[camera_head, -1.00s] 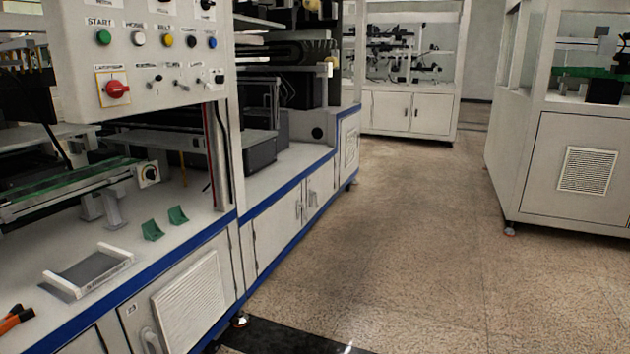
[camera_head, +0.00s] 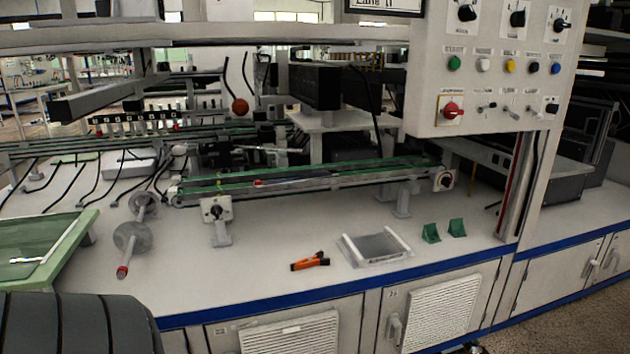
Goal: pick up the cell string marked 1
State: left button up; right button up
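I cannot make out a cell string with a readable mark 1. A green-rimmed tray (camera_head: 75,232) at the left edge holds a thin pale strip (camera_head: 52,243), too small to identify. A narrow conveyor (camera_head: 330,181) with green edges runs across the middle of the bench; a thin dark strip with a red spot lies along it, and I cannot tell what it is. Neither of my grippers is in view.
A grey disc-shaped fixture (camera_head: 132,238) stands at left. A control panel (camera_head: 490,75) hangs at upper right.

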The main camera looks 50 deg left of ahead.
aim_at(259, 184)
jog(key=u, duration=1.7)
jog(key=l, duration=0.35)
jog(key=i+l, duration=0.15)
jog(key=l, duration=0.2)
